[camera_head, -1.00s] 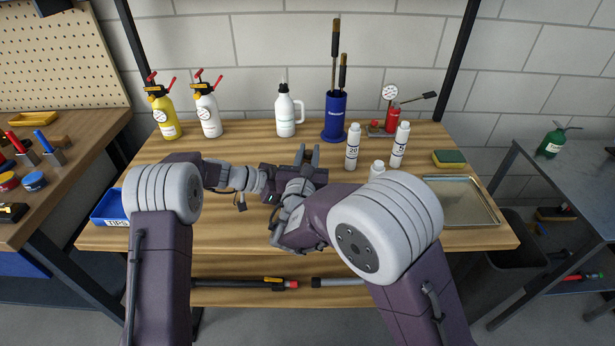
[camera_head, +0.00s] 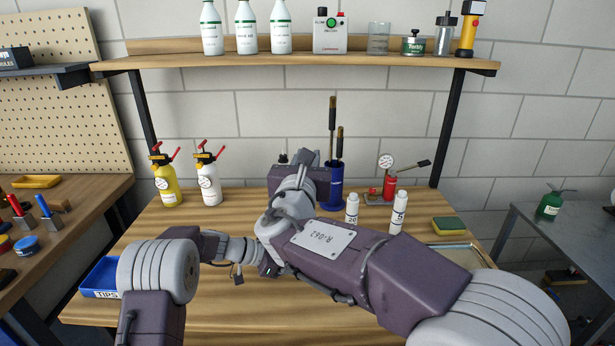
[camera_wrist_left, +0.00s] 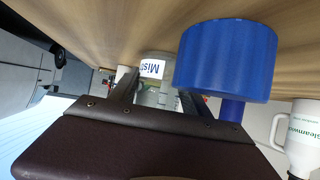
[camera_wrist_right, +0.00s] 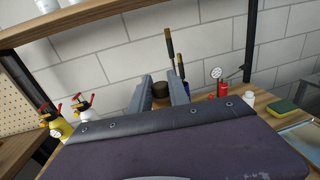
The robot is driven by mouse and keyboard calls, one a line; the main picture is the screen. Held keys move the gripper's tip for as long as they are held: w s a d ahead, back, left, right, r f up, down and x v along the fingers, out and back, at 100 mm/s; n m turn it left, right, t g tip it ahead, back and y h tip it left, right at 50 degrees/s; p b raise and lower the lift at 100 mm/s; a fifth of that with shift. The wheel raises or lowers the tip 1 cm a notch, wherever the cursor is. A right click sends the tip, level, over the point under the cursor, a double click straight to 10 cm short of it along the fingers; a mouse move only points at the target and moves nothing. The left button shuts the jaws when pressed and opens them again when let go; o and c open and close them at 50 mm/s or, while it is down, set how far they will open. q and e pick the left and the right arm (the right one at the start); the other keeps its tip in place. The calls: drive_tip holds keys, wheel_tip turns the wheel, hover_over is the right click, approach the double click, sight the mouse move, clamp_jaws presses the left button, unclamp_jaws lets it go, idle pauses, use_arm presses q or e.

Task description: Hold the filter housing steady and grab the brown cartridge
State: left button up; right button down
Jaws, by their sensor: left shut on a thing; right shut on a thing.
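My right gripper (camera_head: 306,158) is raised over the back middle of the bench. In the right wrist view a dark brown cylinder, the cartridge (camera_wrist_right: 160,90), sits between its fingertips; most of it is hidden. My left gripper (camera_wrist_left: 160,92) is shut on the filter housing (camera_wrist_left: 165,97), which shows as a pale, partly see-through body between the fingers. A white label reading "Mist" (camera_wrist_left: 152,68) is there. A wide blue cylinder (camera_wrist_left: 228,60) is close beside the fingers; I cannot tell whether it joins the housing. In the head view my right arm hides the left gripper and the housing.
A blue brush holder (camera_head: 331,193) with upright brushes stands just right of the right gripper. White bottles (camera_head: 352,210), a red gauge tool (camera_head: 390,188) and spray bottles (camera_head: 208,184) stand at the back. A shelf (camera_head: 300,66) spans above.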

use_arm(q)
drive_tip(key=o, duration=1.1)
drive_tip(key=shift+c, duration=0.2)
drive_tip(key=v, duration=1.2)
drive_tip(key=shift+s+f, duration=0.1)
drive_tip(key=shift+f, duration=0.05)
